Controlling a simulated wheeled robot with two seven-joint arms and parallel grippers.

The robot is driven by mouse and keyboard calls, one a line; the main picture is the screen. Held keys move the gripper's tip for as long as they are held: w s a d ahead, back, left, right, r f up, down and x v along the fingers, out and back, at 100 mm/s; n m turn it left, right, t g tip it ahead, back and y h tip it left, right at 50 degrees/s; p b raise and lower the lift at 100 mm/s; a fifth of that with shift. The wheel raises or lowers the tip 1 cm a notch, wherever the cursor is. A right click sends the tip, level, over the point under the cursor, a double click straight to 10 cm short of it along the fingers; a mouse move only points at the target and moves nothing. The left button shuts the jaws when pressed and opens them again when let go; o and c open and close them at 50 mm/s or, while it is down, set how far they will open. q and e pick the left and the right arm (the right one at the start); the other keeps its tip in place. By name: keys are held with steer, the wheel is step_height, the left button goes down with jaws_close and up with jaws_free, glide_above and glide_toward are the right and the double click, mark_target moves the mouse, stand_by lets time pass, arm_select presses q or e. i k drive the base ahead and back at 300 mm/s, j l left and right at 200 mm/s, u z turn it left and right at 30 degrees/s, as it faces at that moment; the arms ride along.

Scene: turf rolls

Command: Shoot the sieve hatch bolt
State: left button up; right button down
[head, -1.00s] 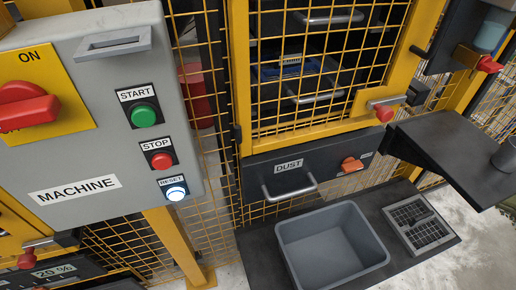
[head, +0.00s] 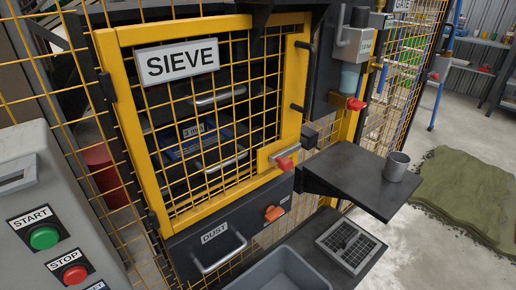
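The sieve hatch (head: 295,95) is a yellow-framed mesh door labelled SIEVE, standing upright in the head view. It looks closed against its opening. Its bolt (head: 285,163) is a short metal bar with a red knob, on a yellow plate at the door's lower right corner. A dark block (head: 309,136) sits on the frame just right of the bar. I cannot tell whether the bar's end is inside that block. Neither of my grippers shows.
A dark shelf (head: 350,178) with a grey cup (head: 396,167) juts out right of the bolt. Below are the DUST drawer (head: 190,255) with an orange latch (head: 273,213), and a grey bin (head: 280,272). A grey control box (head: 30,190) stands at left.

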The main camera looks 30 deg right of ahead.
mark_target(285, 163)
steer(key=z, duration=1.1)
